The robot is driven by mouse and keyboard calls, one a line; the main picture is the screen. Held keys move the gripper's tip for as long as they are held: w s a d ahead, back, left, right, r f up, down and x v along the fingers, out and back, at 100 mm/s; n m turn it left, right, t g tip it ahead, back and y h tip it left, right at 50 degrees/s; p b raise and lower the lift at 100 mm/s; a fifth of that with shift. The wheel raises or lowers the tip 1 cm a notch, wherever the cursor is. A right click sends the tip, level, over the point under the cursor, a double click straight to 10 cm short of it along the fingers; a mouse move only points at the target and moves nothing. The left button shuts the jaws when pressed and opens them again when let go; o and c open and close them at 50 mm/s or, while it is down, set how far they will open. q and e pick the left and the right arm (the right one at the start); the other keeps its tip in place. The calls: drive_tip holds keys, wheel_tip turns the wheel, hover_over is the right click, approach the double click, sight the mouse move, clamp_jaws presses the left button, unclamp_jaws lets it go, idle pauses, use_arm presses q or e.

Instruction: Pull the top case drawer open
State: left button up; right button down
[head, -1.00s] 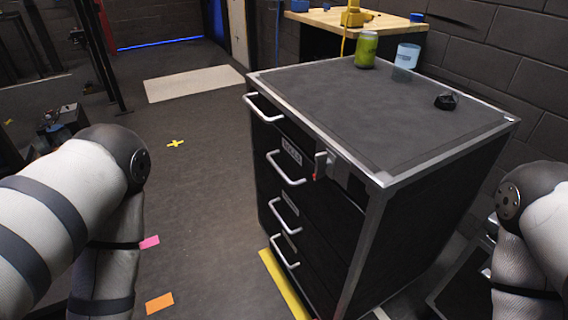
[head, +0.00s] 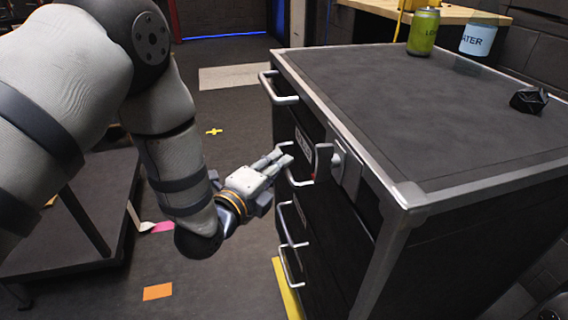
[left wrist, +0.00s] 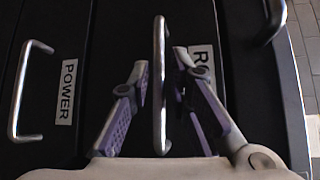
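The dark drawer case (head: 420,215) with a metal-edged top stands at the right in the head view. The drawers look shut. My right gripper is out of view.
A latch-like bracket (head: 336,160) sticks out of the case front near my left gripper. A green can (head: 424,32), a WATER cup (head: 478,40) and a black lump (head: 528,100) stand on top. A dark platform (head: 75,235) is at left.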

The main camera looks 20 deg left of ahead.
use_arm(q)
drive_tip(key=shift+x, duration=1.4)
clamp_jaws()
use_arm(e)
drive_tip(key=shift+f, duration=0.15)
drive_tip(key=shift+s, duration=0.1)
